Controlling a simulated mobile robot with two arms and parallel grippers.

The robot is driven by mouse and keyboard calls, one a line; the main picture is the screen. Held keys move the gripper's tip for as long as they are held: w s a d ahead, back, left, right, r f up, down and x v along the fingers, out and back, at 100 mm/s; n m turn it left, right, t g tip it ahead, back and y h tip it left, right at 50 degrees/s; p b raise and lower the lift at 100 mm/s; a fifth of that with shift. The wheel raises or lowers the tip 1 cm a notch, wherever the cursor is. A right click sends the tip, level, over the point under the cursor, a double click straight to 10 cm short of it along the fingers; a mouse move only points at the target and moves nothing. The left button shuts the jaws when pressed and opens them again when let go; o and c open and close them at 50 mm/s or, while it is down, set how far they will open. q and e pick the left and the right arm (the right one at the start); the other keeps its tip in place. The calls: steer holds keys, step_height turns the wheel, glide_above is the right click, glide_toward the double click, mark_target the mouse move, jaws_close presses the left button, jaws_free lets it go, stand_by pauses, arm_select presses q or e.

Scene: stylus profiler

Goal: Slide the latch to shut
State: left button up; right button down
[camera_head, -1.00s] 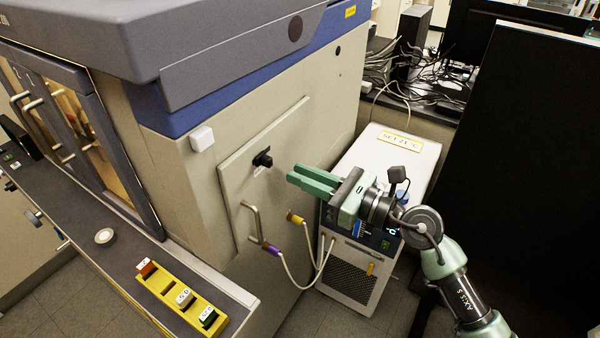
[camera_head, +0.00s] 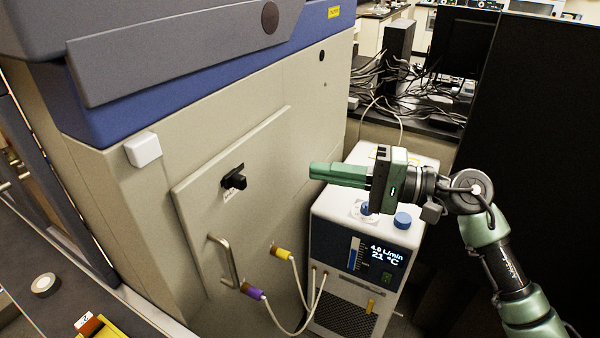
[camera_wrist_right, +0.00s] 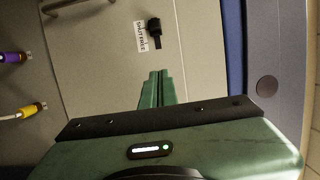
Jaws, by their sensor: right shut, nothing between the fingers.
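The black latch (camera_head: 233,178) sits on the beige side panel (camera_head: 205,215) of the large machine, with a small white label just below it. In the right wrist view the latch (camera_wrist_right: 155,32) is ahead of the fingertips, beside its label (camera_wrist_right: 141,36). My right gripper (camera_head: 312,171) is shut and empty, its green fingers pointing left toward the panel. It is to the right of the latch, apart from it. In the right wrist view the closed fingers (camera_wrist_right: 158,76) point at the panel below the latch. My left gripper is not in view.
A metal handle (camera_head: 222,260) and hoses with yellow (camera_head: 281,252) and purple (camera_head: 254,292) fittings are low on the panel. A white chiller (camera_head: 360,235) with a lit display stands below my right gripper. A large black panel (camera_head: 530,130) is at the right.

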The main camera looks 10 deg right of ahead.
mark_target(236, 169)
steer(key=p+x, duration=0.1)
steer(key=x, duration=0.2)
steer(key=p+x, duration=0.2)
steer(key=x, duration=0.1)
steer(key=p+x, duration=0.1)
steer(key=x, duration=0.2)
steer(key=shift+s+r, duration=0.1)
steer(key=shift+r, duration=0.25)
steer(key=s+a+p, duration=0.2)
steer(key=shift+s+f, duration=0.15)
steer(key=shift+s, duration=0.25)
steer(key=shift+s+a+f+p, duration=0.15)
steer(key=shift+s+p, duration=0.1)
steer(key=shift+p, duration=0.1)
steer(key=shift+f, duration=0.1)
